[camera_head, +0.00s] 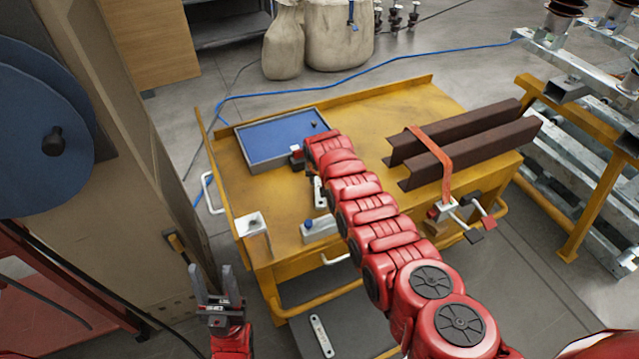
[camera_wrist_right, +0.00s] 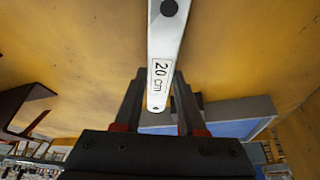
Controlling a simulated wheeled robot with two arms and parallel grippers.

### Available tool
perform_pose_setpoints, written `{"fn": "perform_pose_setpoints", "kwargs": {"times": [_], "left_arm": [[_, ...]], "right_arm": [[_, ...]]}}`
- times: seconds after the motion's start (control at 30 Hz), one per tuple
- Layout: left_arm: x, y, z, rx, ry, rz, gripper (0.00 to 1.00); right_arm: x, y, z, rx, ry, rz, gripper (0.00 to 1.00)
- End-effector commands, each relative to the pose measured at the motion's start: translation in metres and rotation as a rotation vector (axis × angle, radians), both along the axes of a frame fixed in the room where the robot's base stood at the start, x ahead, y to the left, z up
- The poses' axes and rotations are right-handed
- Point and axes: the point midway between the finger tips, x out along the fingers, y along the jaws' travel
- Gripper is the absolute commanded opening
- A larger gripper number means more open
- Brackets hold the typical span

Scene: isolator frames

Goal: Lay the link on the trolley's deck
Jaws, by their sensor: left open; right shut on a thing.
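The link is a flat pale bar marked "20 cm" (camera_wrist_right: 165,50), with a dark round hole near one end in the right wrist view. My right gripper (camera_wrist_right: 160,95) is shut on its labelled end. In the head view, a pale bar (camera_head: 318,192) shows beside my right arm over the deck; the jaws there are mostly hidden by the arm. The yellow trolley's deck (camera_head: 375,110) lies beneath; I cannot tell whether the link touches it. My left gripper (camera_head: 211,275) is open and empty, left of the trolley's near corner.
A blue-lined tray (camera_head: 270,138) stands on the deck at back left. Brown steel beams (camera_head: 470,145) under an orange strap (camera_head: 440,160) occupy the right. Another pale bar (camera_head: 321,335) lies lower down.

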Motion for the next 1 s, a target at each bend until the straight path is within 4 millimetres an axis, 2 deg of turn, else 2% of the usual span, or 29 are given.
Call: {"fn": "perform_pose_setpoints", "kwargs": {"times": [0.1, 0.5, 0.53, 0.7, 1.0], "left_arm": [[0.0, 0.0, -0.006, 0.0, 0.0, 0.0, 0.5], [0.0, 0.0, -0.009, 0.0, 0.0, 0.0, 0.5], [0.0, 0.0, -0.009, 0.0, 0.0, 0.0, 0.5], [0.0, 0.0, -0.008, 0.0, 0.0, 0.0, 0.5], [0.0, 0.0, -0.006, 0.0, 0.0, 0.0, 0.5]], "right_arm": [[0.001, 0.001, -0.01, 0.001, -0.002, 0.002, 0.0], [0.001, 0.001, -0.015, 0.002, -0.004, 0.001, 0.0], [0.0, 0.001, -0.015, 0.002, -0.003, 0.001, 0.41], [0.0, 0.001, -0.015, 0.001, -0.001, 0.0, 0.7], [0.0, 0.0, -0.013, 0.001, -0.001, 0.0, 0.7]]}}
